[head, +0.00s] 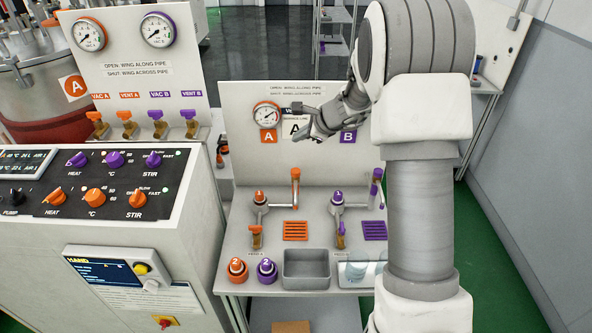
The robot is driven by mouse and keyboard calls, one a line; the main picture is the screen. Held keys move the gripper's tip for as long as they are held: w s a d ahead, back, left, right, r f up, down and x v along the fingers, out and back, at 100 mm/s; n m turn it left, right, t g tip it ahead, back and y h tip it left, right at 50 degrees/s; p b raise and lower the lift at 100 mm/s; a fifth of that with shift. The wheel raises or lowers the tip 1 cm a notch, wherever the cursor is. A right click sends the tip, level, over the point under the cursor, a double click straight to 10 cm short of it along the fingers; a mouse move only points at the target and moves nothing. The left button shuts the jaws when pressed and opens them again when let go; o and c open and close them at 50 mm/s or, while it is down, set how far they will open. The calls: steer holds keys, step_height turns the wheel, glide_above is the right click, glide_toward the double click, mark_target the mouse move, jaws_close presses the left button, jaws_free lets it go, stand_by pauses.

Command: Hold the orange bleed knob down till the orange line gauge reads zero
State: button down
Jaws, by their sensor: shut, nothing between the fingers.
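The orange line gauge (266,114) is a round white dial on the back panel above an orange A label. Its needle is too small to read surely. An orange-topped fitting (259,198) stands on the bench below, with an orange-handled valve (256,236) in front of it. I cannot tell surely which orange part is the bleed knob. My gripper (312,137) is shut and empty, in front of the back panel, right of the gauge and above the bench. It touches none of the orange parts and hides part of the panel's labels and any purple gauge there.
A purple-topped fitting (337,198) stands right of the orange one. A control cabinet (190,180) stands left; an upright orange pipe (295,185) rises mid-bench.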

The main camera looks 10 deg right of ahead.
mark_target(299, 172)
steer(key=shift+f, duration=0.1)
step_height(299, 172, down, 9)
steer(key=b, duration=0.7)
steer(key=shift+r+b, duration=0.2)
steer(key=shift+b, duration=0.1)
stand_by(1.7)
steer(key=shift+f+b, duration=0.4)
steer(key=shift+b, duration=0.15)
steer(key=shift+f+b, duration=0.55)
steer(key=shift+f, duration=0.05)
stand_by(1.6)
steer(key=shift+r, duration=0.1)
stand_by(1.0)
steer(key=shift+r+p, duration=0.75)
steer(key=shift+r, duration=0.15)
